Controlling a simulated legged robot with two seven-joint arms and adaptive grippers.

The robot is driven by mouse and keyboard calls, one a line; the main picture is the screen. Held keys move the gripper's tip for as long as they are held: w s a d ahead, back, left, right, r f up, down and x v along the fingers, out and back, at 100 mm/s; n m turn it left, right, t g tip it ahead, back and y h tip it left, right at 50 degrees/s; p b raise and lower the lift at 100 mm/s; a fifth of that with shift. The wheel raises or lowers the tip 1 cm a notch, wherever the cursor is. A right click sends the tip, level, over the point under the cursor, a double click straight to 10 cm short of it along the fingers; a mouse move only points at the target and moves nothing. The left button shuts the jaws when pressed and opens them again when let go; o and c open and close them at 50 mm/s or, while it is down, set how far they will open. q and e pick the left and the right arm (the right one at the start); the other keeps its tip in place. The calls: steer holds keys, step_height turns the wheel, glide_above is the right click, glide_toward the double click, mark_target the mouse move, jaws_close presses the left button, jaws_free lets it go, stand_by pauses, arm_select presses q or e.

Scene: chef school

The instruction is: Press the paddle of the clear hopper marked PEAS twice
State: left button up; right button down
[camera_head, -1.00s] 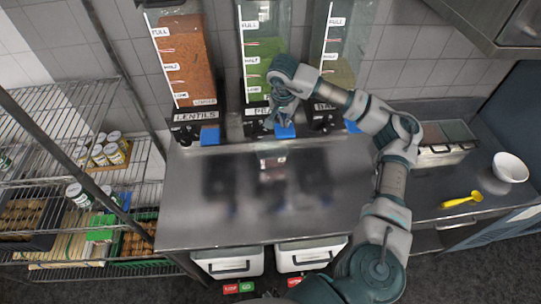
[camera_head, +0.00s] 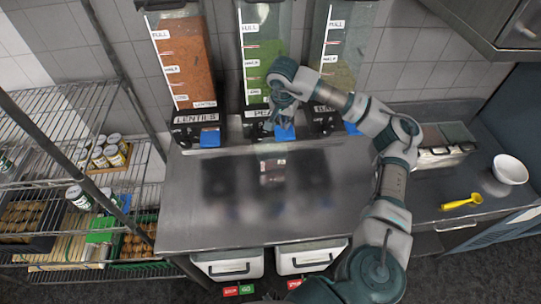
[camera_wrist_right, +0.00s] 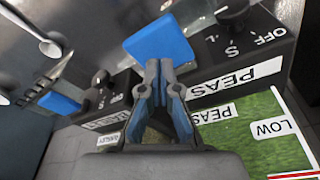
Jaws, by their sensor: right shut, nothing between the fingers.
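The clear PEAS hopper (camera_head: 265,62) stands in the middle of the back row, with green peas behind its FULL, HALF and LOW marks. Its blue paddle (camera_head: 286,132) sticks out from the black base below. My right gripper (camera_head: 284,113) is shut and empty, right at this paddle. In the right wrist view, the closed fingertips (camera_wrist_right: 163,70) overlap the near edge of the blue paddle (camera_wrist_right: 160,38); I cannot tell if they press it. The PEAS label (camera_wrist_right: 236,79) lies beside them. My arm hides part of the hopper front. My left gripper is not in view.
The LENTILS hopper (camera_head: 185,60) with its blue paddle (camera_head: 210,138) is on the left, and another hopper (camera_head: 345,40) on the right. The steel counter (camera_head: 220,225) in front is mostly clear. A white bowl (camera_head: 510,169) and yellow scoop (camera_head: 462,201) lie far right.

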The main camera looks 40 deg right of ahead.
mark_target(284, 132)
steer(key=shift+f, duration=0.2)
steer(key=shift+f+b, duration=1.4)
steer(key=shift+f, duration=0.7)
steer(key=shift+r, duration=0.15)
steer(key=shift+r+p, duration=1.9)
steer(key=shift+r, duration=0.3)
steer(key=shift+f, duration=0.25)
